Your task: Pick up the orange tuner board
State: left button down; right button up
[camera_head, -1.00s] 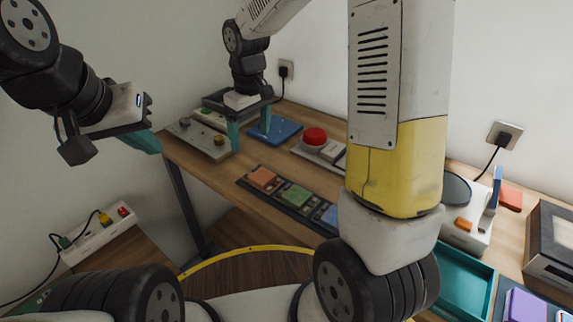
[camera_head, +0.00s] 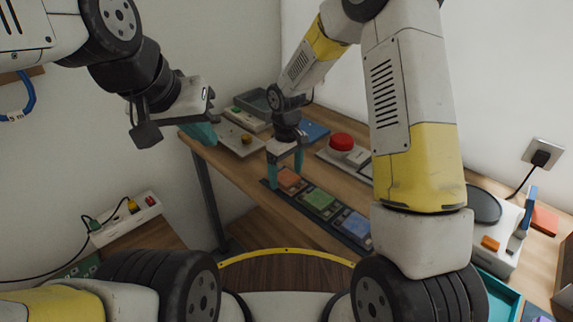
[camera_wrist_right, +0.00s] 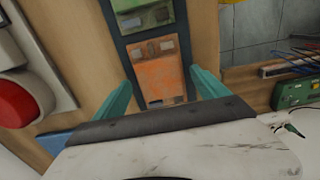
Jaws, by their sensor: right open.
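The orange tuner board (camera_head: 289,178) lies at the far left end of a dark rack on the table, beside a green board. In the right wrist view the orange board (camera_wrist_right: 160,75) sits between the two teal fingers of my right gripper (camera_wrist_right: 165,92). My right gripper (camera_head: 285,172) is open, pointing down, with one finger on either side of the board. Its contact with the board cannot be told. My left gripper (camera_head: 205,132) hangs at the left, near the table's left edge, away from the board; its fingers are mostly hidden.
The dark rack (camera_head: 333,215) also holds a green board (camera_head: 319,199) and a blue one (camera_head: 354,224). A red button box (camera_head: 341,143) and a blue plate (camera_head: 313,132) stand behind. A knobbed panel (camera_head: 240,141) lies to the left. A power strip (camera_head: 128,216) is at lower left.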

jog(key=shift+f, duration=0.15)
jog(key=c, duration=1.4)
jog(key=shift+c, duration=0.6)
